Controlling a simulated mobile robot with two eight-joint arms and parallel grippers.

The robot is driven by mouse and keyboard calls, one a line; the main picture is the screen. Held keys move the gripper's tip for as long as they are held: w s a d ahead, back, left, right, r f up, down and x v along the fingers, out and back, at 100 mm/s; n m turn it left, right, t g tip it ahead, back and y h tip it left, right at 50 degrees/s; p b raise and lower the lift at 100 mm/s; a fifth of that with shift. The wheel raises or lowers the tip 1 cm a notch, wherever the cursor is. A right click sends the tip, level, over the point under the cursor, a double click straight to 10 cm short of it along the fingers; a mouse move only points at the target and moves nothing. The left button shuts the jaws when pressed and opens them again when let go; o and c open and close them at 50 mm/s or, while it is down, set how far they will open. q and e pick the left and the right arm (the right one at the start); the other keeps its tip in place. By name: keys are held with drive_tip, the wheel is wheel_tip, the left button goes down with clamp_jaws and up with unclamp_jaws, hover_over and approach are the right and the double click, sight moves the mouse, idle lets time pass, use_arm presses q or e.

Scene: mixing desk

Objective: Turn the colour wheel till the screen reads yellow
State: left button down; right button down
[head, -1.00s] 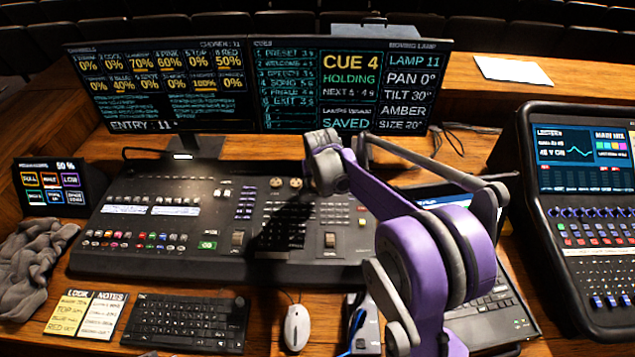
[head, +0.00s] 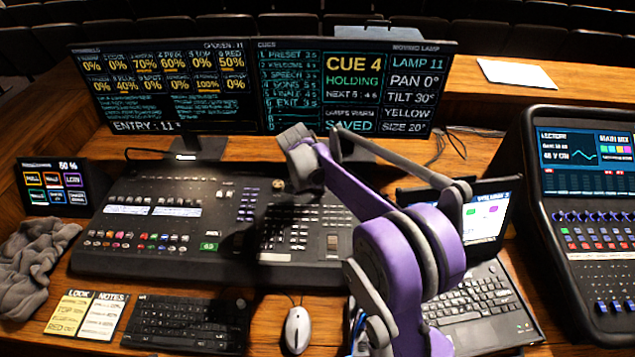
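The right-hand monitor (head: 358,85) shows the moving lamp column, and its colour line reads YELLOW (head: 407,113). Above it are LAMP 11, PAN 0° and TILT 30°, with SIZE 20° below. The lighting desk (head: 150,225) lies under the monitors. One small round knob (head: 278,185) shows at the desk's upper middle; I cannot tell whether it is the colour wheel. My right arm reaches over the desk, with its gripper (head: 302,165) just right of that knob. The fingertips are not clear, and the arm hides that part of the desk. My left gripper is out of view.
A keyboard (head: 186,323) and a white mouse (head: 297,330) lie in front of the desk. A laptop (head: 478,305) is to the right, with a sound console (head: 590,235) beyond it. A grey cloth (head: 35,265) and note cards (head: 85,315) are at the left.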

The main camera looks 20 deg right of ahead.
idle(0.3)
drive_tip(key=shift+c, duration=2.2)
unclamp_jaws()
drive_tip(key=v, duration=1)
drive_tip(key=shift+a+r, duration=0.2)
drive_tip(key=shift+r, duration=0.2)
